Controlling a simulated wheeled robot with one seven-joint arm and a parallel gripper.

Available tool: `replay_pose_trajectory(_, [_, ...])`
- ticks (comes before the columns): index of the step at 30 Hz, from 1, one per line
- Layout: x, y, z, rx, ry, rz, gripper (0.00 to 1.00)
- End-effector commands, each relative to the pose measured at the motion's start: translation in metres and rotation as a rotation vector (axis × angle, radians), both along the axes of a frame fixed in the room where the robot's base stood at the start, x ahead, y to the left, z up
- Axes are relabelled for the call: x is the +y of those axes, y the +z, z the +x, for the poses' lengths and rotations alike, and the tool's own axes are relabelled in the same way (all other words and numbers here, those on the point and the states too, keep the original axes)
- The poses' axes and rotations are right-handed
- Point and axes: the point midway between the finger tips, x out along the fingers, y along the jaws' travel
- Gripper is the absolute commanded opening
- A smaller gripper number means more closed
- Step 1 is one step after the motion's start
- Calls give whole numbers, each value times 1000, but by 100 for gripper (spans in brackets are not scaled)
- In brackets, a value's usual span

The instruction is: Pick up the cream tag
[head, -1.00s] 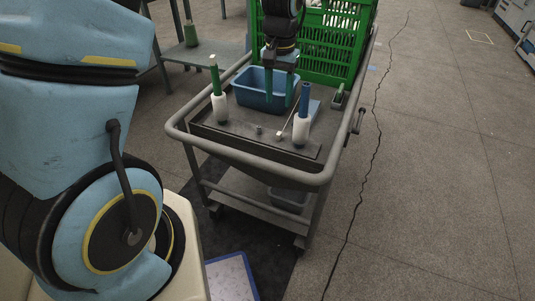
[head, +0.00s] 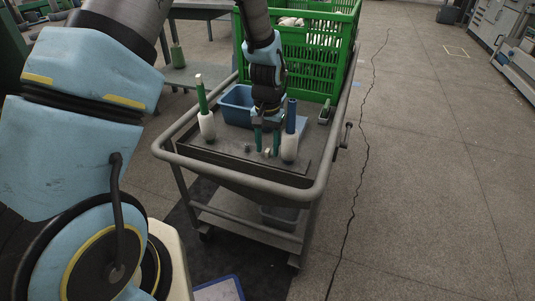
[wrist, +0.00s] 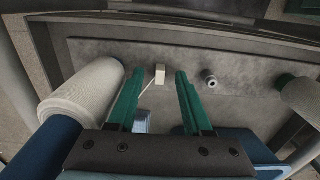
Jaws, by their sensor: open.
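The cream tag (wrist: 160,74) is a small pale block with a thin string on the dark grey cart top. In the head view the tag (head: 267,153) shows low between my fingers. My gripper (head: 267,150) points down over the cart, open, with green fingers. In the wrist view my gripper (wrist: 159,82) has its two fingertips on either side of the tag, nearer the left finger. No finger is seen to touch it, and its height above the tag is hard to tell.
A blue spool with white yarn (head: 290,145) stands close beside my gripper; a green one (head: 206,122) stands to the left. A small metal knob (wrist: 209,79) is near the tag. A blue bin (head: 236,104) and green crate (head: 318,60) are behind. The cart rail (head: 240,180) borders the front.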

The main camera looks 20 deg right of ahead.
Motion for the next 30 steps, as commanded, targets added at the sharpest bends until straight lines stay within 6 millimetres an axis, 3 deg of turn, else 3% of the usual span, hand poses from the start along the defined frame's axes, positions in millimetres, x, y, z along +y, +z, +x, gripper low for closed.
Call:
replay_pose_trajectory(8, [0,-2,0,0,0,0,48])
replay_pose_trajectory(21, [0,-2,0,0,0,0,0])
replay_pose_trajectory(30, [0,-1,0,-1,0,-1,0])
